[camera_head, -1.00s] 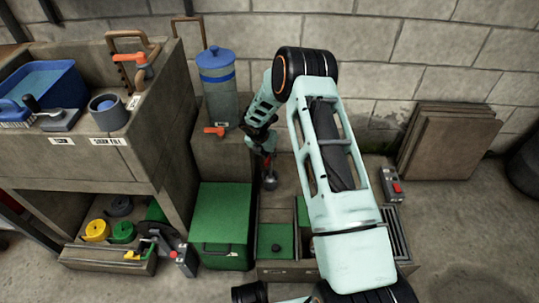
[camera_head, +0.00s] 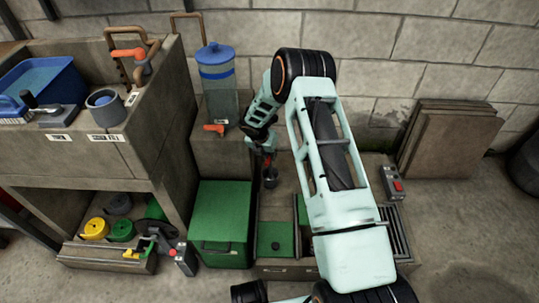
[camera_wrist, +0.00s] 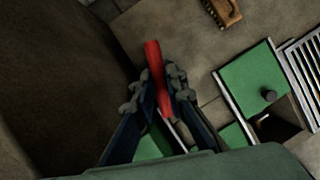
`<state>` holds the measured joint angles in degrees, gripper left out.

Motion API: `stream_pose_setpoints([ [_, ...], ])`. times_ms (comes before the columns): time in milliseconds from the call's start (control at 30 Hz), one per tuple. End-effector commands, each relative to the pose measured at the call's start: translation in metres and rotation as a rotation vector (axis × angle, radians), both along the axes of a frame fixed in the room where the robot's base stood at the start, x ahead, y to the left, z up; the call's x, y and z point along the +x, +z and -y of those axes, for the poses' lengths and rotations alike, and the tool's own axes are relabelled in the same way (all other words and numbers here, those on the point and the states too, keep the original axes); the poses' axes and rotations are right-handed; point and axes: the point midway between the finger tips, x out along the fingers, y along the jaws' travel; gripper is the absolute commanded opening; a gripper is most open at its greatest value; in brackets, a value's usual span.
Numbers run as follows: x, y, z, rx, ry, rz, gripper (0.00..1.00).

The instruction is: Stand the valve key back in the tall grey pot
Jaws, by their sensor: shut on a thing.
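My gripper (camera_head: 264,150) is low over the sunken area, right of the green box. In the wrist view its two fingers (camera_wrist: 160,88) are closed on a red bar, which I take as the valve key (camera_wrist: 153,56). The red bar sticks out beyond the fingertips; its other end runs back between the fingers. In the head view a little red shows under the gripper, with a small grey round piece (camera_head: 270,180) below it. I cannot tell whether that piece is part of the key or a separate pot. No tall grey pot is clearly identifiable.
The green box (camera_head: 220,222) and a blue-lidded clear container (camera_head: 217,76) stand close left of the gripper. Green lids with a dark knob (camera_wrist: 268,95) and a grating (camera_wrist: 305,62) lie to the right.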

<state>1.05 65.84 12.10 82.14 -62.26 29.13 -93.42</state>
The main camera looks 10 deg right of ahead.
Motion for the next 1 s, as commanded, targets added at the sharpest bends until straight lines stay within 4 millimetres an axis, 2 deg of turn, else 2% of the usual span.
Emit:
stream_pose_setpoints([
  [433,0.0004,-0.0071,0.0001,-0.001,0.0,0.001,0.0],
  [467,0.0004,-0.0063,0.0,-0.001,0.0,0.001,0.15],
  [600,0.0003,-0.0064,0.0002,-0.001,0.0,0.001,0.3],
  [1000,-0.0001,-0.0023,0.0,0.0,0.0,0.0,0.32],
])
